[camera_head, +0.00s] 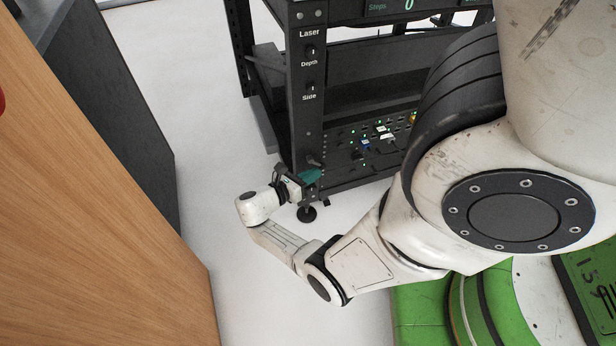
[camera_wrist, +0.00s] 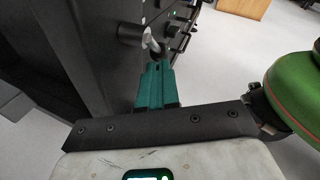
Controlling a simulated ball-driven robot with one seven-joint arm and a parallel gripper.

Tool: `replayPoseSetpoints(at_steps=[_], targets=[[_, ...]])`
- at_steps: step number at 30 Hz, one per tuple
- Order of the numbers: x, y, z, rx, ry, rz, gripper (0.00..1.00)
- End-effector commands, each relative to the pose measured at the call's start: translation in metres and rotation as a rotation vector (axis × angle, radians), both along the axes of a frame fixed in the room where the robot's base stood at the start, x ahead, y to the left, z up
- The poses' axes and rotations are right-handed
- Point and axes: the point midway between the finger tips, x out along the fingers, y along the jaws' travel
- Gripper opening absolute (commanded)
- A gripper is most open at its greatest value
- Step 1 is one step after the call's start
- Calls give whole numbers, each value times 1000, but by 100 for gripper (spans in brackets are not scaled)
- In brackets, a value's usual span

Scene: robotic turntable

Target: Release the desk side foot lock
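In the head view my gripper (camera_head: 310,178), with teal fingers, is low at the near corner post of the black rack. I take this lever to be the foot lock. Its lower end meets or lies just beyond the fingertips; I cannot tell whether it is between them. In the head view a dark handle (camera_head: 313,162) shows just above the fingers. The rack's round foot (camera_head: 307,214) is on the floor below.
The black rack (camera_head: 307,120) carries a panel of switches and lights (camera_head: 375,138) to the right of my gripper. A wooden desk (camera_head: 110,200) with a dark side panel (camera_head: 125,110) stands at the left. Open white floor (camera_head: 200,90) lies between desk and rack.

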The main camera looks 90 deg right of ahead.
Motion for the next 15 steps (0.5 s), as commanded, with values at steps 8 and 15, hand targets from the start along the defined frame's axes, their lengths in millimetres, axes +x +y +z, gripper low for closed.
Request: replayPoseSetpoints(at_steps=[8, 15], targets=[[-11, -3, -2, -44, 119, -6, 0], [-15, -5, 0, -46, 116, -6, 0]])
